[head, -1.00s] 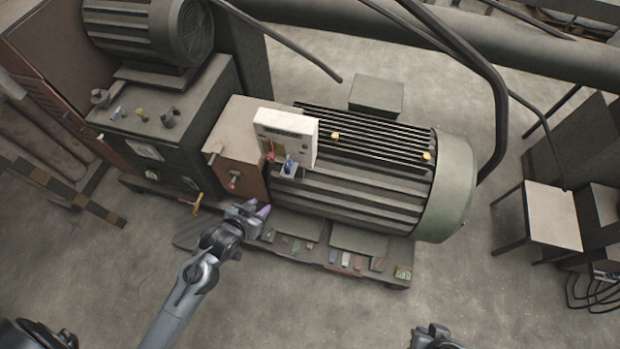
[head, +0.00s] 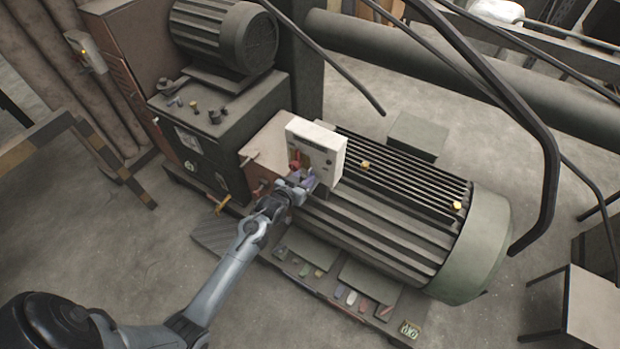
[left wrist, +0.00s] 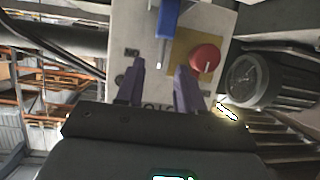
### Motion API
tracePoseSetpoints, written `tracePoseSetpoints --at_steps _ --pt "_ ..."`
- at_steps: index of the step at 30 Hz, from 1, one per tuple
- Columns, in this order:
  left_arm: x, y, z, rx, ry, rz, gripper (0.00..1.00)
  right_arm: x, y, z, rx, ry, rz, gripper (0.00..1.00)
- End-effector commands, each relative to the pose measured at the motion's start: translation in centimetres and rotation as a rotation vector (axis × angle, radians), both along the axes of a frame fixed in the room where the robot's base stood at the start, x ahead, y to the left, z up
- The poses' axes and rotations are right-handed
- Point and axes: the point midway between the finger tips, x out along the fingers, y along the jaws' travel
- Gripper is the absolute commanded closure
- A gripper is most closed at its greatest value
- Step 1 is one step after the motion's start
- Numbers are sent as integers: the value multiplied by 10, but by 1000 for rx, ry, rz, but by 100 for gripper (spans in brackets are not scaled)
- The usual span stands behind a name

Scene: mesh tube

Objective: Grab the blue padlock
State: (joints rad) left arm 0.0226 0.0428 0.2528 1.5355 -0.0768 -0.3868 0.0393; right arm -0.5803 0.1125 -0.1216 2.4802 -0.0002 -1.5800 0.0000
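The blue padlock (left wrist: 168,20) shows at the top of the left wrist view, in front of a white box (left wrist: 118,30). Its silvery shackle points down in that view. My left gripper (left wrist: 159,70) is open, with its two purple fingers apart. The padlock is just beyond the fingertips, roughly in line with the gap and not gripped. In the head view my left gripper (head: 308,183) is at the front of the white box (head: 328,145). It largely covers the padlock there, and I cannot separate it from the purple fingers. My right gripper is out of view.
A red knob (left wrist: 205,58) sits on a yellow plate close beside the right finger in the wrist view. A big ribbed motor (head: 400,205) lies right of the box, with several small items along its base. Curved black bars (head: 545,150) cross the upper right.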

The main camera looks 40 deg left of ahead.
Motion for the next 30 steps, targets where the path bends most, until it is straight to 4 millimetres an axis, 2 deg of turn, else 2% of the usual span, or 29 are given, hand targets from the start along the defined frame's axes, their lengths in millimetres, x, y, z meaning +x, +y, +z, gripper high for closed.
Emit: tracePoseSetpoints --at_steps 7,18,30 --pt "11 2 -2 1 1 0 63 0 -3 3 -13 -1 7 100" --pt "47 11 -13 1 1 0 63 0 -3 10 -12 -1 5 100" --pt "52 12 -16 1 0 0 64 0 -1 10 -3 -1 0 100"
